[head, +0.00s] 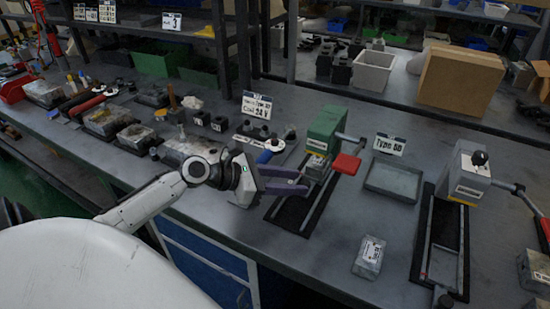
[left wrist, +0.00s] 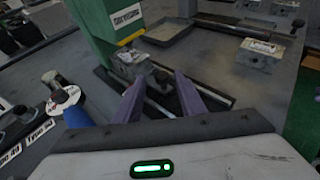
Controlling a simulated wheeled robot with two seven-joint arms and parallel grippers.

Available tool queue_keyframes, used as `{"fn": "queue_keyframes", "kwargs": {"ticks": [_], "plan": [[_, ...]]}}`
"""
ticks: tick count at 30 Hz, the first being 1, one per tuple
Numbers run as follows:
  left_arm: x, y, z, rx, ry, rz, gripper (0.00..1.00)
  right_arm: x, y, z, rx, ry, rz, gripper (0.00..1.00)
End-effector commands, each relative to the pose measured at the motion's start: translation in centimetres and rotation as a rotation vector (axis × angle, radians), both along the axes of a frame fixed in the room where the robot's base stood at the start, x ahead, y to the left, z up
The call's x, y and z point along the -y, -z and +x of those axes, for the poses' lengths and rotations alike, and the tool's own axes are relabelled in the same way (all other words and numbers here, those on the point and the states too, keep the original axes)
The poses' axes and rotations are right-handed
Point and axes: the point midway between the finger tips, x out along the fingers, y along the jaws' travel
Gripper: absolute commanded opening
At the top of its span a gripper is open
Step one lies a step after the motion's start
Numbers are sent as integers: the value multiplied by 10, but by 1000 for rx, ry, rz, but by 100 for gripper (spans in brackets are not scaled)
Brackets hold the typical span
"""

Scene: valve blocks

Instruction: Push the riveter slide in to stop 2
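The green riveter (head: 325,126) stands mid-bench with a red-handled lever (head: 346,164). It also shows in the left wrist view (left wrist: 103,22). Its slide, a grey metal block (head: 317,164), sits on two rails at the riveter's front, also visible in the left wrist view (left wrist: 130,66). The dark rail base (head: 284,211) runs toward the bench's front edge. My left gripper (head: 302,181) is over the rails, its purple fingers apart with nothing visible between them. In the left wrist view the fingertips (left wrist: 157,80) are close to the slide; contact is unclear. I cannot read any stop marks.
A grey press (head: 463,172) with its own rails stands at the right. A shallow tray (head: 394,181) and a small labelled metal box (head: 369,256) lie between the two machines. Tools and metal parts crowd the bench left of my gripper.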

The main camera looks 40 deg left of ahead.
Motion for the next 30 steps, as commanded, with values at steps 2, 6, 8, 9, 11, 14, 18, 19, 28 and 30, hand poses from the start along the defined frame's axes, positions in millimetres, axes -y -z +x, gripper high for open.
{"fn": "queue_keyframes", "kwargs": {"ticks": [2,6,8,9,11,14,18,19,28,30], "plan": [[-8,-5,-13,-3,-1,3,37,0,-2,1,1,-1,0,31],[-21,-16,-35,-3,-1,3,37,0,-4,1,2,-1,0,31],[-26,-20,-43,-1,-1,4,37,0,-4,1,3,-1,1,31],[-29,-23,-48,0,-1,4,37,0,-5,1,3,-1,1,31],[-34,-26,-54,0,-2,2,37,0,-5,1,3,-1,1,31],[-38,-31,-61,3,-1,2,37,0,-6,1,4,-1,1,31],[-41,-33,-65,3,-1,4,37,0,-6,1,4,-1,1,31],[-41,-33,-65,3,-1,4,37,0,-6,1,4,-1,1,31],[-41,-33,-65,4,-1,3,37,0,-6,2,5,0,0,31],[-41,-33,-65,4,-1,3,37,0,-6,2,5,0,0,31]]}}
